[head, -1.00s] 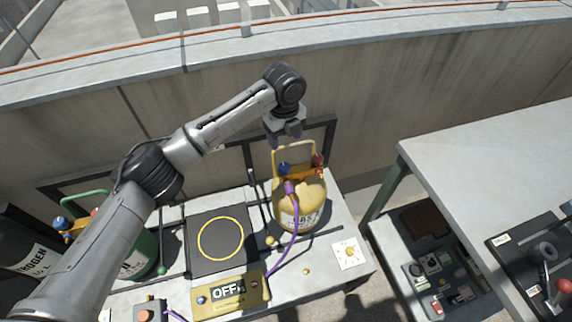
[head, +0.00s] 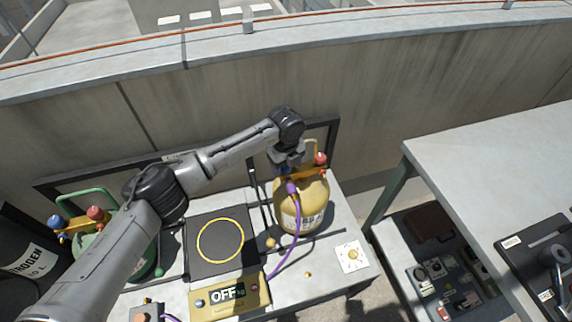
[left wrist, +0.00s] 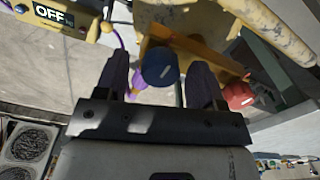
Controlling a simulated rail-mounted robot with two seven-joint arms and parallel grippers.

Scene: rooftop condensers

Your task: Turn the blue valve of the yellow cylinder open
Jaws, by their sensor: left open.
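The yellow cylinder (head: 303,210) stands upright on the bench, with a purple hose (head: 292,222) running from its top. Its blue valve (left wrist: 160,67) shows in the left wrist view between the two fingers of my left gripper (left wrist: 160,82). The fingers are open, one on each side of the blue knob; I cannot tell whether either touches it. In the head view my left gripper (head: 286,164) is over the cylinder's top and mostly hides the blue valve. The red valve (head: 320,159) is just right of the gripper; it also shows in the left wrist view (left wrist: 238,95).
A green cylinder (head: 140,255) with blue and red valves stands at the left. A scale plate (head: 200,262) and its yellow display (head: 240,296) reading OFF are left of the yellow cylinder. The cylinder's yellow handle (left wrist: 270,20) is close to the gripper.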

